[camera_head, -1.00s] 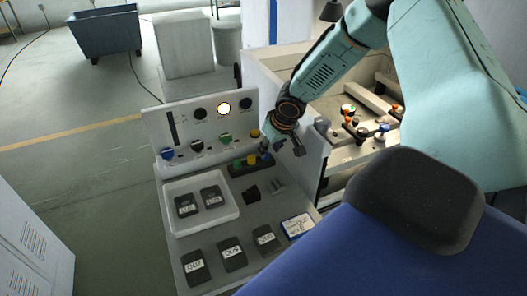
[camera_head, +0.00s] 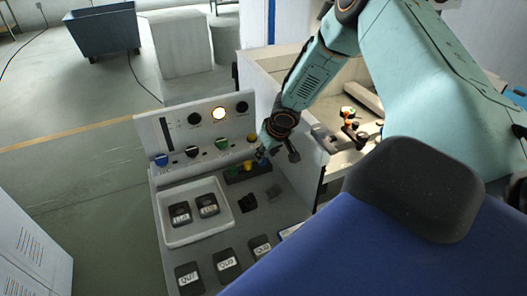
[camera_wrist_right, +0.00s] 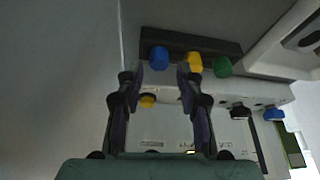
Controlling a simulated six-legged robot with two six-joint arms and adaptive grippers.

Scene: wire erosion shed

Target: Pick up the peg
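A black rack (camera_head: 234,179) on the grey bench holds a green, a yellow and a blue peg in a row. In the right wrist view the blue peg (camera_wrist_right: 158,59) stands at the left end, beside the yellow peg (camera_wrist_right: 195,65) and green peg (camera_wrist_right: 223,67). My right gripper (camera_head: 262,154) is at the blue end of the rack in the head view and partly hides it. In the wrist view its two fingers (camera_wrist_right: 159,80) are apart, with the blue peg showing between and just beyond the tips; I cannot tell contact. My left gripper is out of view.
An upright panel (camera_head: 178,173) with coloured knobs and a lit lamp (camera_head: 218,114) stands behind the rack. A white tray (camera_head: 165,231) with two labelled black pieces is left. A black block (camera_head: 247,203) lies in front. More labelled pieces (camera_head: 227,263) lie nearer me.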

